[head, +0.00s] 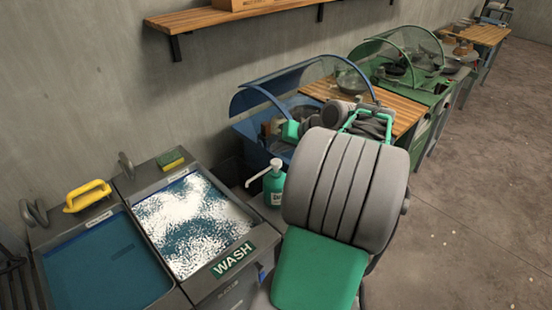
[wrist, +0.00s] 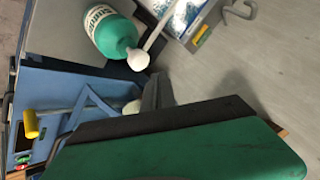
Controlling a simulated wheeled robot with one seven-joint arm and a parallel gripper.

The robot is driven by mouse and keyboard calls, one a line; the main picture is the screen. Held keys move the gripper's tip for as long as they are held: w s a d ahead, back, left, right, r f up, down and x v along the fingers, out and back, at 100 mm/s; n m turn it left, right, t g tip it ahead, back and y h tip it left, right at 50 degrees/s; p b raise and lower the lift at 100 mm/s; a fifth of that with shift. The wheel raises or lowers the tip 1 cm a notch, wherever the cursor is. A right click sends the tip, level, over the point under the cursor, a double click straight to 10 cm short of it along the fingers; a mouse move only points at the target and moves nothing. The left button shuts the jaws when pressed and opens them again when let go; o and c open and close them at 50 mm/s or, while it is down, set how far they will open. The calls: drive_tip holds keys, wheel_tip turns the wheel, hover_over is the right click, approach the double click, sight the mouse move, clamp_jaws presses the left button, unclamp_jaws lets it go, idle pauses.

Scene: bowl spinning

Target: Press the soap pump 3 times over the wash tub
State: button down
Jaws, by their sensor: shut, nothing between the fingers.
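The soap pump (head: 273,187) is a green bottle with a white pump head and spout. It stands upright to the right of the wash tub, with its spout pointing left toward the tub. The wash tub (head: 235,261) holds blue water with white foam and bears a WASH label. In the wrist view the soap pump (wrist: 108,35) shows at the top, its white head near my gripper (wrist: 155,92). My gripper is shut and empty, with a visible gap to the pump head. My green and black wrist housing hides the lower part of that view.
A second tub (head: 105,265) with blue water and a yellow-handled tool (head: 87,195) lies left. A sponge (head: 171,159) sits behind the wash tub. A blue hooded station (head: 262,100) stands behind the pump, and a wooden shelf (head: 230,17) hangs on the wall.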

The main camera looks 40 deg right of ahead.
wheel_tip(320, 180, up, 4)
drive_tip(key=shift+f+p, duration=0.15)
drive_tip(key=shift+p, duration=1.05)
drive_tip(key=shift+f, duration=0.1)
idle(1.3)
wheel_tip(320, 180, up, 4)
drive_tip(key=shift+f+b, duration=0.1)
drive_tip(key=shift+b, duration=1.1)
